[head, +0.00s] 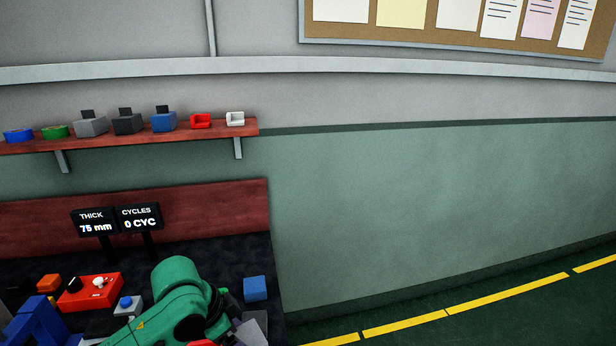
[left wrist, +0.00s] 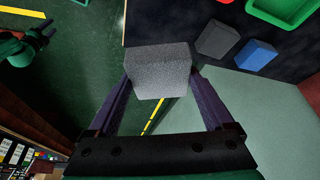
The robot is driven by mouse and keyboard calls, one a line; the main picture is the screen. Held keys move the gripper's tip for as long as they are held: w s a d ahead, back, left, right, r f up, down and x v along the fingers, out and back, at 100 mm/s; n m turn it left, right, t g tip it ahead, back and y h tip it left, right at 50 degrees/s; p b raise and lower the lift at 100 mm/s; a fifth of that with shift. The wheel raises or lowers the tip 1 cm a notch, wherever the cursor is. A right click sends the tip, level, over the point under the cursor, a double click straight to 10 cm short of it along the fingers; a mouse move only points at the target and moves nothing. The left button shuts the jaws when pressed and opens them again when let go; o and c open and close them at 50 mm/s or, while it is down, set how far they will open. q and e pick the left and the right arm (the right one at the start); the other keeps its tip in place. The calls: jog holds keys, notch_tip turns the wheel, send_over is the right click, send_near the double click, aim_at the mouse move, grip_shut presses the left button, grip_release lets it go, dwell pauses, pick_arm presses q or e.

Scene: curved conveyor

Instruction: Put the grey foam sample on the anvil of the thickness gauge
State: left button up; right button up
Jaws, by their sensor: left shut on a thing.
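In the left wrist view, my left gripper (left wrist: 160,82) is shut on the light grey foam sample (left wrist: 158,68), a speckled block between its two purple fingers. The sample is off the bench. In the head view, my green left arm hides most of that gripper. A "THICK" display (head: 95,222) reads 75 mm. A blue frame (head: 38,318) at the lower left may be part of the thickness gauge. I cannot make out the anvil. A green arm end that looks like my right gripper (left wrist: 42,32) shows small in the left wrist view, its jaws unclear.
A blue block (left wrist: 257,55) and a darker grey block (left wrist: 217,39) lie on the dark bench beside a green tray (left wrist: 283,10). A red box (head: 90,291) with knobs and a "CYCLES" display (head: 140,218) stand on the bench. A shelf (head: 190,132) holds small items above.

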pick_arm(q)
jog(key=s+a+f+n+t+y, duration=0.2)
jog(key=s+f+n, duration=0.4)
jog(key=s+n, duration=0.3)
jog(key=shift+a+n+y, duration=0.25)
jog(key=shift+n+y, duration=0.55)
jog(key=shift+n, duration=0.2)
jog(key=shift+f, duration=0.15)
jog(key=shift+w+a, duration=0.1)
jog(key=shift+a, duration=0.05)
